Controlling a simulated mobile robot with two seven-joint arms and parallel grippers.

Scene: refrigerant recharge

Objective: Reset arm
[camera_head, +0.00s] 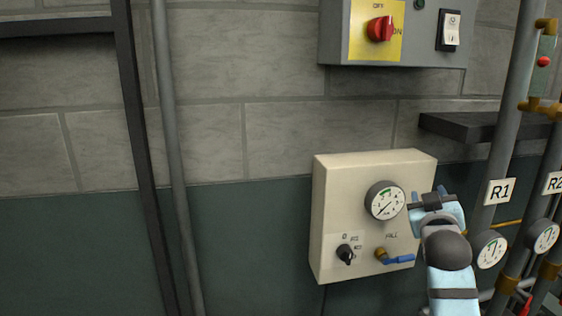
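My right arm comes up from the bottom right, and its gripper (428,202) is in front of the right edge of a cream control box (335,215) on the wall. Its dark fingers point left, close beside the box's round gauge (385,201). I cannot tell whether the fingers are open or whether they touch the box. I see nothing held between them. My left gripper is not in view.
The cream box has a black knob (345,254) and a blue-handled valve (398,259). Above is a grey panel with a red switch (380,29). The wall between the left pipe (176,170) and the box is clear.

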